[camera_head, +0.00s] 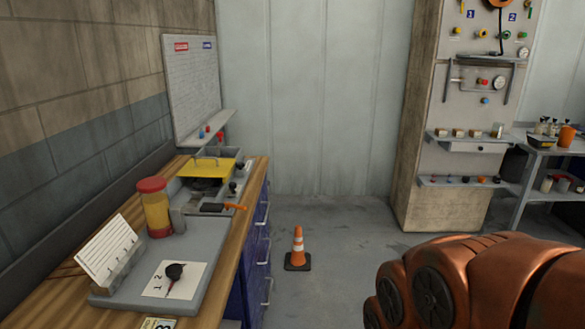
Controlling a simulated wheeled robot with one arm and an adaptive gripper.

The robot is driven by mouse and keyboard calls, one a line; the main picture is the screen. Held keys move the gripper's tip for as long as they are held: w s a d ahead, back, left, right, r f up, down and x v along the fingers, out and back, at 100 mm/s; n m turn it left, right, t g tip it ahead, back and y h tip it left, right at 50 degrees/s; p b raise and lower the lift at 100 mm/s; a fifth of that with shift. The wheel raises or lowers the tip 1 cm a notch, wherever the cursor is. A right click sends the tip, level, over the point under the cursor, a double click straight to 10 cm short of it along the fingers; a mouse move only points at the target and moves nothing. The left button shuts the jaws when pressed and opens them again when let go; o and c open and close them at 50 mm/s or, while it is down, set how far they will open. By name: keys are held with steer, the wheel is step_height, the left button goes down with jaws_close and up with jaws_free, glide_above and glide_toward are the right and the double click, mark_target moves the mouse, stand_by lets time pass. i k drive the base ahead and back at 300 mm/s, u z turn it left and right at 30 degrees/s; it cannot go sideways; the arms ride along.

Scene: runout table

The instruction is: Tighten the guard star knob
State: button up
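A yellow cover (203,167) with a handle sits on a grey fixture at the far part of the wooden workbench, and looks like the guard. Small dark knobs (233,187) stand at its right side; at this size I cannot tell whether one is the star knob or how tight it is. A black knob-like piece with a thin dark reddish shaft (174,271) lies on a white card marked 1 and 2, on the grey tray (205,262) nearer me. My copper-coloured arm fills the lower right; my gripper is not in view.
A yellow jar with a red lid (154,207), a card holder (110,250) and an orange-handled tool (222,207) are on the bench. A traffic cone (298,248) stands on the floor right of the drawers. A panel column (468,110) and a side table (545,150) stand right.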

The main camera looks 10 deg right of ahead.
mark_target(239, 165)
steer(key=u, duration=0.1)
steer(key=k, duration=0.35)
steer(key=z, duration=0.9)
steer(key=i, duration=1.5)
steer(key=u, duration=1.25)
steer(key=i, duration=0.95)
steer(key=u, duration=1.05)
